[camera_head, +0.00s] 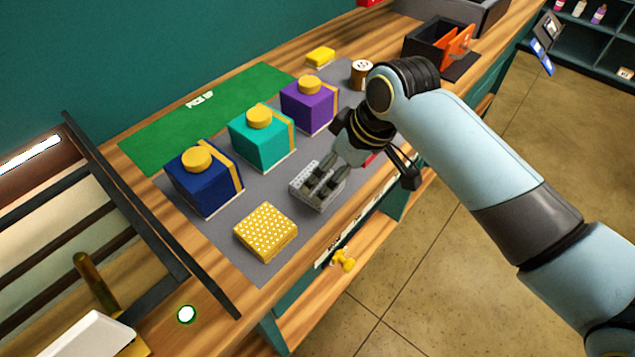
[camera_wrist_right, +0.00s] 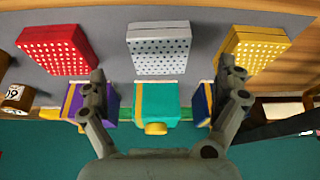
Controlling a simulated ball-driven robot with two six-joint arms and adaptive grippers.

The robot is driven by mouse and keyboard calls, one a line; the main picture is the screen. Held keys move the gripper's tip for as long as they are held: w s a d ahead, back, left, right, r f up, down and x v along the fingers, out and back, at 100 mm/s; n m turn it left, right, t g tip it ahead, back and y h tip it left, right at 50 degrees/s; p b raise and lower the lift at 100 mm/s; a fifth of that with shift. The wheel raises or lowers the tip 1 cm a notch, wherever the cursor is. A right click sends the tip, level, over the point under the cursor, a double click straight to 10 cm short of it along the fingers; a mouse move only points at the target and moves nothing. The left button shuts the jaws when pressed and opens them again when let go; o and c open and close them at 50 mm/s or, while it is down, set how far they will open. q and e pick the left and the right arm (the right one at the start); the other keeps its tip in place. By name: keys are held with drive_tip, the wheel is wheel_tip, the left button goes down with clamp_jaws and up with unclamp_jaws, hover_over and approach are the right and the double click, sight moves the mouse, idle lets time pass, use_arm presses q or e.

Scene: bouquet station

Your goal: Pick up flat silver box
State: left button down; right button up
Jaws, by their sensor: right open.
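The flat silver box (camera_head: 306,189) with a dotted top lies on the grey mat, between the flat yellow box and a flat red box. My right gripper (camera_head: 322,182) hangs over it and hides part of its top. In the right wrist view the silver box (camera_wrist_right: 159,49) lies ahead of the open fingers (camera_wrist_right: 165,88), centred between them, with nothing held. I cannot tell the exact gap between fingertips and box. My left gripper is not in view.
The flat yellow box (camera_head: 266,232) and flat red box (camera_wrist_right: 57,50) lie on either side. Blue (camera_head: 204,185), teal (camera_head: 262,140) and purple (camera_head: 310,106) boxes with yellow knobs stand behind. A spool (camera_head: 361,73) and a green mat (camera_head: 190,120) are farther back.

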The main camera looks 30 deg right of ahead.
sight(318, 186)
drive_tip(key=shift+w+r+p+x, duration=0.1)
drive_tip(key=shift+w+p+x, duration=0.1)
drive_tip(key=shift+x, duration=1)
drive_tip(key=shift+w+r+p+x, duration=0.1)
drive_tip(key=shift+p+x, duration=0.15)
drive_tip(key=shift+x, duration=0.9)
drive_tip(key=shift+w+p+x, duration=0.2)
drive_tip(key=shift+x, duration=1)
drive_tip(key=shift+a, duration=0.15)
drive_tip(key=c, duration=1.3)
